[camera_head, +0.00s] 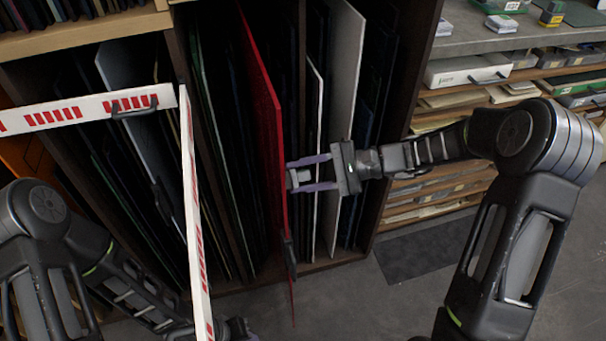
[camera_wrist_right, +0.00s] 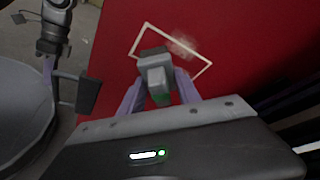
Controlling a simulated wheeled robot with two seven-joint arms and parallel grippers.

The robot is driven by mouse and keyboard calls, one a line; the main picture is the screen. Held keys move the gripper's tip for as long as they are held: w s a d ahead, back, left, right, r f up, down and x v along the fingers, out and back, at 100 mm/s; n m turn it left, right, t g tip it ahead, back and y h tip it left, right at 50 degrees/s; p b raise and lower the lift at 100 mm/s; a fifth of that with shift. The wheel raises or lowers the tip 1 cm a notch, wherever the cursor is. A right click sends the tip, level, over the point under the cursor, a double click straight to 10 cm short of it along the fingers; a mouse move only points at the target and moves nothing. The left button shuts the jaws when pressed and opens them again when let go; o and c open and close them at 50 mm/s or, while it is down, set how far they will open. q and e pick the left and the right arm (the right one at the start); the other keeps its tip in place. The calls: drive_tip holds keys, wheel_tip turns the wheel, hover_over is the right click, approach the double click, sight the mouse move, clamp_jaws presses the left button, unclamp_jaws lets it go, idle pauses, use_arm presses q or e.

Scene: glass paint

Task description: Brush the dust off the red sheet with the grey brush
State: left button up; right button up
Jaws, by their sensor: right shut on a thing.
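The red sheet (camera_head: 262,110) stands upright in a slot of the rack and fills much of the right wrist view (camera_wrist_right: 240,40). A white outlined rectangle (camera_wrist_right: 204,75) is marked on it, with a pale dust smudge (camera_wrist_right: 183,45) at its upper edge. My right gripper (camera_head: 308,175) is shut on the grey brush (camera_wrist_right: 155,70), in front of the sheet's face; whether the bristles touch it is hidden.
White bars with red stripes (camera_head: 60,115) cross the left side, one hanging down between my left arm and the sheet. Other upright sheets, including a white one (camera_head: 345,75), stand close right of the red sheet. Shelves (camera_head: 465,100) are at the right. A dark mat (camera_head: 425,245) lies on open floor.

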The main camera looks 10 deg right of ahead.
drive_tip(key=shift+a, duration=0.2)
drive_tip(key=w+b, duration=0.1)
drive_tip(key=w, duration=0.3)
idle(0.4)
drive_tip(key=shift+w, duration=0.1)
drive_tip(key=w, duration=0.3)
drive_tip(key=shift+w+a+b, duration=0.3)
drive_tip(key=shift+w+a, duration=0.05)
idle(0.3)
